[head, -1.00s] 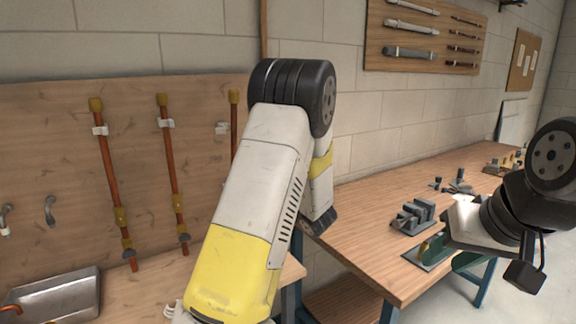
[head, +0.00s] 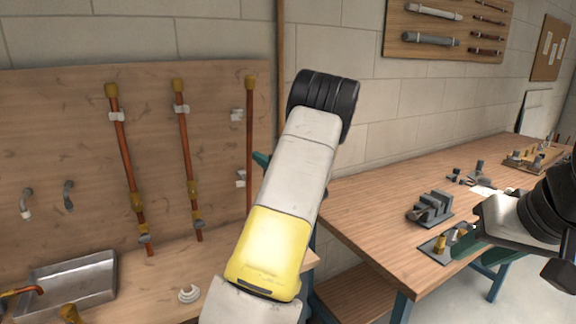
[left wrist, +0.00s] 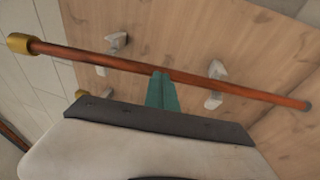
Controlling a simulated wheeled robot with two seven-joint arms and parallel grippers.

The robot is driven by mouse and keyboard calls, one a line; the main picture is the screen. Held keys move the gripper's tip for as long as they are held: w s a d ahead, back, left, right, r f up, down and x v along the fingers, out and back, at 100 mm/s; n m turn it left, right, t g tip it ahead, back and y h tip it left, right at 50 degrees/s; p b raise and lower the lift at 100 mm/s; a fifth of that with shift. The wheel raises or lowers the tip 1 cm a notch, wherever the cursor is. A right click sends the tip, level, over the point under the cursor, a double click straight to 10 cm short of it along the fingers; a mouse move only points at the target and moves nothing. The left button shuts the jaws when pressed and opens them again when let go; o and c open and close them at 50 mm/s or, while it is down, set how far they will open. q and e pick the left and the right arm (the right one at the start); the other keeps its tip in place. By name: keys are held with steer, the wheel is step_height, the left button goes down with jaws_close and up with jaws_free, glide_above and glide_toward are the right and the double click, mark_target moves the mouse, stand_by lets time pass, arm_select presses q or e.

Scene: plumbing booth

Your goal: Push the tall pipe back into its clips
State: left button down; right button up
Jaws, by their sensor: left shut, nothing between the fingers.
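The tall pipe (head: 249,140) is a copper tube with a brass top, the rightmost upright one on the wooden board. Its white clips, upper (head: 237,114) and lower (head: 241,178), show left of it. In the left wrist view the pipe (left wrist: 220,84) crosses the picture, and both clips, one (left wrist: 117,42) and the other (left wrist: 214,97), stand beside it, not around it. My left gripper (head: 262,160) is shut and empty, its teal tip (left wrist: 162,92) at the pipe between the clips; contact is uncertain. My right gripper (head: 470,250) is low over the right bench, its fingers unclear.
Two other copper pipes, one (head: 127,165) and another (head: 187,155), hang on the board to the left. A metal basin (head: 75,281) and a white coil (head: 189,293) lie below. A vise (head: 432,208) stands on the right bench (head: 370,225).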

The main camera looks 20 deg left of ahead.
mark_target(249, 147)
arm_select(q)
steer(key=shift+w+a+r, duration=0.1)
steer(key=shift+w+a, duration=0.25)
steer(key=shift+a, duration=0.25)
steer(key=shift+g+h, duration=0.5)
steer(key=shift+h, duration=0.4)
steer(key=w+a, duration=0.2)
steer(key=w+a+r, duration=0.1)
steer(key=a, duration=0.1)
steer(key=shift+w+a+r, duration=0.1)
steer(key=shift+w+a, duration=0.15)
steer(key=shift+w, duration=0.1)
steer(key=shift+r+m, duration=0.2)
steer(key=shift+m, duration=0.1)
steer(key=shift+a, duration=0.1)
